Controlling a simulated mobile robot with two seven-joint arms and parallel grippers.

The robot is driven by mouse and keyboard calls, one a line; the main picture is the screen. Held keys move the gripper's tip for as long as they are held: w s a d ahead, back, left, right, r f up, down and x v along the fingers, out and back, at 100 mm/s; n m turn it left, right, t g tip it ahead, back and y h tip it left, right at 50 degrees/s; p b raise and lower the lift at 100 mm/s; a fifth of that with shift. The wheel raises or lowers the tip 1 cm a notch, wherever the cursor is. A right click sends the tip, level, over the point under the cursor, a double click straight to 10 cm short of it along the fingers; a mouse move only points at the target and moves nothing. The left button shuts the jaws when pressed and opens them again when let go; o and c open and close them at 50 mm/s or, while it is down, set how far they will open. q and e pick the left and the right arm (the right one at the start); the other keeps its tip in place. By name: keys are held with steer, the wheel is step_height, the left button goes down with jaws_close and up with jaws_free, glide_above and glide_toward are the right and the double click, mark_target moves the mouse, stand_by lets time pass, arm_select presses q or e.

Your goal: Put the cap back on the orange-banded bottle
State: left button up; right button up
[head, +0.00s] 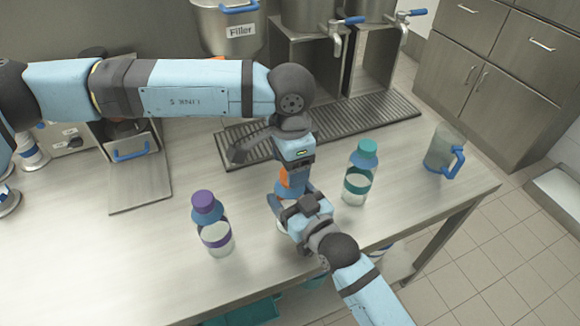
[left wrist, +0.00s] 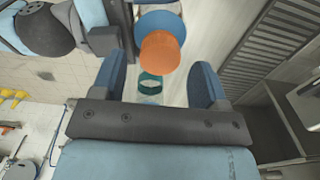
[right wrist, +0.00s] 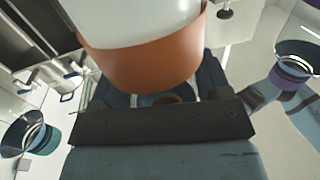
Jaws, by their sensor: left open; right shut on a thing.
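The orange-banded bottle is mostly hidden in the head view. Its orange band (right wrist: 150,65) fills the upper middle of the right wrist view. My right gripper (head: 277,207) is shut on this bottle. The orange cap (left wrist: 161,52) shows in the left wrist view against the bottle's blue shoulder (left wrist: 158,20) and seems to sit on its top; whether it is fully seated I cannot tell. An orange patch (head: 286,178) also shows in the head view, below my left gripper (left wrist: 158,62). That gripper is open, pointing down, with the cap between or just past its fingertips.
A purple-capped bottle (head: 214,233) stands left of my grippers and a teal-capped bottle (head: 358,185) close on the right. A pitcher (head: 440,150) with a blue handle is near the right table edge. The drip tray (head: 385,110) and filler (head: 225,28) are behind.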

arm_select(q)
steer(key=shift+r, duration=1.45)
